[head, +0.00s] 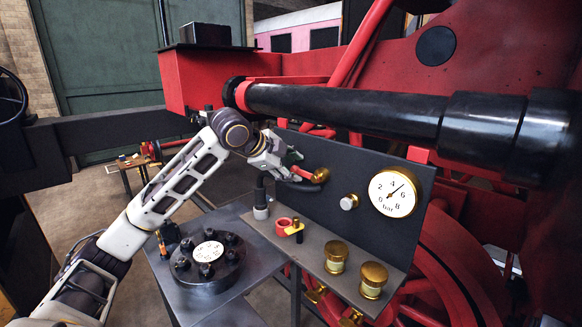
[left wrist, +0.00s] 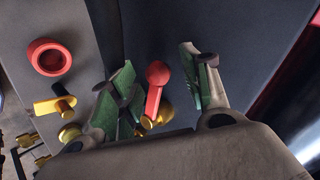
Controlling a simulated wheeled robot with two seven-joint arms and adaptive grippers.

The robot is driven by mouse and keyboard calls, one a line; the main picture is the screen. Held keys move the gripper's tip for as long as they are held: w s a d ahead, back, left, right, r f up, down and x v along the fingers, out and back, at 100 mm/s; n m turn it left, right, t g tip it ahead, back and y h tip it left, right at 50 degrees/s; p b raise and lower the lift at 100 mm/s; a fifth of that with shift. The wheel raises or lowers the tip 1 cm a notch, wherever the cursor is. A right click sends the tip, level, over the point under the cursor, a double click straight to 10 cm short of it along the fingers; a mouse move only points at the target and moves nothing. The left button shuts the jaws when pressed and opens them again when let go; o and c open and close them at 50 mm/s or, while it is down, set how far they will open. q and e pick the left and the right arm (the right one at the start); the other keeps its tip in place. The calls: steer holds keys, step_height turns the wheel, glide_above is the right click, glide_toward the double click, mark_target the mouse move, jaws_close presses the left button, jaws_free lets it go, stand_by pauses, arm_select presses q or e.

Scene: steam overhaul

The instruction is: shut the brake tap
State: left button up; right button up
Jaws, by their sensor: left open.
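The brake tap has a red lever (head: 303,173) on a brass body (head: 321,175), fixed to the dark upright panel (head: 385,228). In the left wrist view the red lever with its ball end (left wrist: 157,78) shows between the green-padded fingers, with brass (left wrist: 163,114) partly hidden behind. My left gripper (head: 290,166) is open at the lever, one finger to each side of it. I cannot tell whether either finger touches it. My right gripper is not in view.
A pressure gauge (head: 393,193) and a silver knob (head: 349,202) are on the panel. A red ring (head: 284,226), a yellow-handled part (head: 294,229) and brass caps (head: 336,257) stand on the shelf below. A thick black pipe (head: 345,104) runs above. A round flanged part (head: 207,263) sits on the grey table.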

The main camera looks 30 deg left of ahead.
arm_select(q)
steer(key=v, duration=1.2)
stand_by(0.3)
stand_by(0.3)
